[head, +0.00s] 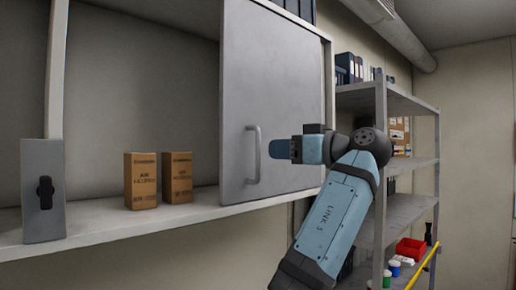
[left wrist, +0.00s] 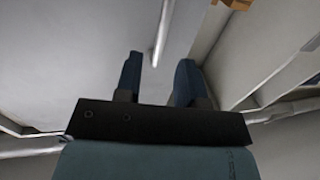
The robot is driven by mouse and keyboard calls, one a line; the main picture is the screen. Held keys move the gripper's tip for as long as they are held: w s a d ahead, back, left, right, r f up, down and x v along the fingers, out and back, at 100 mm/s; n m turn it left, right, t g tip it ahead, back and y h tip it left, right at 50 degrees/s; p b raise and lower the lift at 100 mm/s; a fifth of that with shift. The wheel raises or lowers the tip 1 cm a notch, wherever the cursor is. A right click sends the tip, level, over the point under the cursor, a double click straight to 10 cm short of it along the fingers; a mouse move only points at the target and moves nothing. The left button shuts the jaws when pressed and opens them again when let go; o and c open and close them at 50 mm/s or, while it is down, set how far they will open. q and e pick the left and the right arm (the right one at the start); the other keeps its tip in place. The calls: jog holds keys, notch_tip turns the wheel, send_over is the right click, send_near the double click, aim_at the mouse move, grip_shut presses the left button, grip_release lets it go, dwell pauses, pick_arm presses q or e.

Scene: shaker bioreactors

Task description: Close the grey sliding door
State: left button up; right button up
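The grey sliding door (head: 275,90) covers the right part of a wall cabinet, and the left part stands open. Its vertical bar handle (head: 253,155) is near the door's left edge. My left gripper (head: 280,149) is just right of the handle in the head view, with its fingers pointing left. In the left wrist view my left gripper (left wrist: 159,78) is open, with a gap between its two fingers. The handle (left wrist: 161,30) shows beyond the fingertips, in line with the gap, and nothing is held. My right gripper is not in view.
Two brown boxes (head: 141,181) (head: 177,178) stand on the cabinet shelf (head: 120,218) in the open part. A metal rack (head: 408,163) with binders and a red bin (head: 410,249) stands right, behind my arm.

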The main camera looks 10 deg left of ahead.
aim_at(259, 149)
pick_arm(q)
jog(key=p+x, duration=0.1)
jog(key=x, duration=0.5)
jog(key=shift+r, duration=0.1)
jog(key=shift+w+a, duration=0.1)
jog(key=shift+a, duration=0.2)
jog(key=shift+d, duration=0.1)
grip_shut()
